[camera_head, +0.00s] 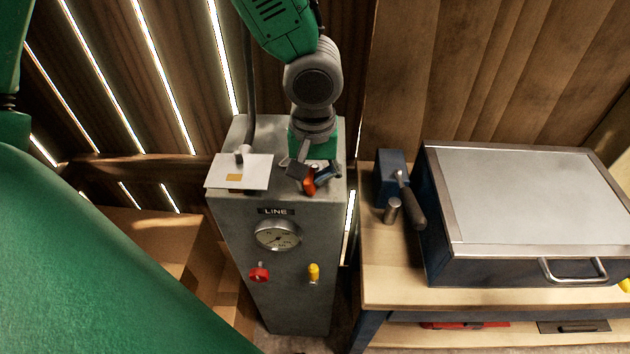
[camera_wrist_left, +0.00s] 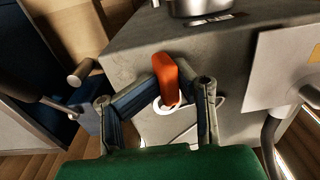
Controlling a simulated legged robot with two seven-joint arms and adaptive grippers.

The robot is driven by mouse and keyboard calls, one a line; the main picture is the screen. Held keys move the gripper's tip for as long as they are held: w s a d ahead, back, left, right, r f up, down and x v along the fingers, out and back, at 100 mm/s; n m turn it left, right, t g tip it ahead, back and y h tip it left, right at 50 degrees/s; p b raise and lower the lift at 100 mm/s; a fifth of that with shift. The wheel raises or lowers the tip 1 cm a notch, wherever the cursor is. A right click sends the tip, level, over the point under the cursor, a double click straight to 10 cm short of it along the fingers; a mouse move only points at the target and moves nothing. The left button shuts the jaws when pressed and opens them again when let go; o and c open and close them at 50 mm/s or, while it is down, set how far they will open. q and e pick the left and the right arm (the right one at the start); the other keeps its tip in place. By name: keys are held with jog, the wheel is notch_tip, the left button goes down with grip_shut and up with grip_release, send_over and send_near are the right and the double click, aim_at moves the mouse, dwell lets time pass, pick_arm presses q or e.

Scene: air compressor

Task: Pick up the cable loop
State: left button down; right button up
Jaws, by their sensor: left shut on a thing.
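The cable loop (camera_head: 309,186) shows in the head view as a small orange piece on top of the grey cabinet, near its front right edge. In the left wrist view the orange piece (camera_wrist_left: 165,79) stands between the fingers, with a thin white curved part low around it. My left gripper (camera_head: 314,177) comes down from above, and its fingers are closed on the orange piece. It also shows in the left wrist view (camera_wrist_left: 168,88). The fingers hide part of the loop. I cannot tell whether it is clear of the cabinet top. My right gripper is not in view.
The grey cabinet (camera_head: 240,215) carries a gauge (camera_head: 278,235), a red knob (camera_head: 259,274) and a yellow knob (camera_head: 314,272). A white card (camera_head: 230,176) stands left of the gripper. Right is a wooden bench (camera_head: 385,280) with a blue vise (camera_head: 391,170) and a metal case (camera_head: 530,195).

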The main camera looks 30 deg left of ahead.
aim_at(313, 171)
pick_arm(q)
jog(key=shift+w+d, duration=0.1)
jog(key=shift+w, duration=0.15)
jog(key=shift+w+r, duration=0.1)
jog(key=shift+r, duration=0.2)
jog(key=r, duration=0.6)
jog(key=r+p, duration=0.1)
jog(key=r, duration=0.2)
jog(key=shift+a+r, duration=0.2)
jog(key=shift+a, duration=0.2)
jog(key=shift+d+r+p, duration=0.4)
jog(key=shift+r+p, duration=0.2)
jog(key=shift+r, duration=0.05)
jog(key=shift+s+a+f, duration=0.1)
jog(key=shift+s+a, duration=0.1)
jog(key=shift+a, duration=0.25)
jog(key=shift+s+a+f, duration=0.1)
jog(key=shift+s+a, duration=0.1)
jog(key=shift+a, duration=0.25)
jog(key=shift+s+a+f+p, duration=0.1)
jog(key=shift+s+a+f, duration=0.25)
jog(key=shift+s+a, duration=1.15)
jog(key=shift+s+a+f+p, duration=0.15)
jog(key=shift+s+a+f, duration=0.25)
jog(key=shift+s+a, duration=1.1)
jog(key=shift+s+a+f+p, duration=0.1)
jog(key=shift+s+a+f, duration=0.4)
jog(key=shift+a, duration=1.75)
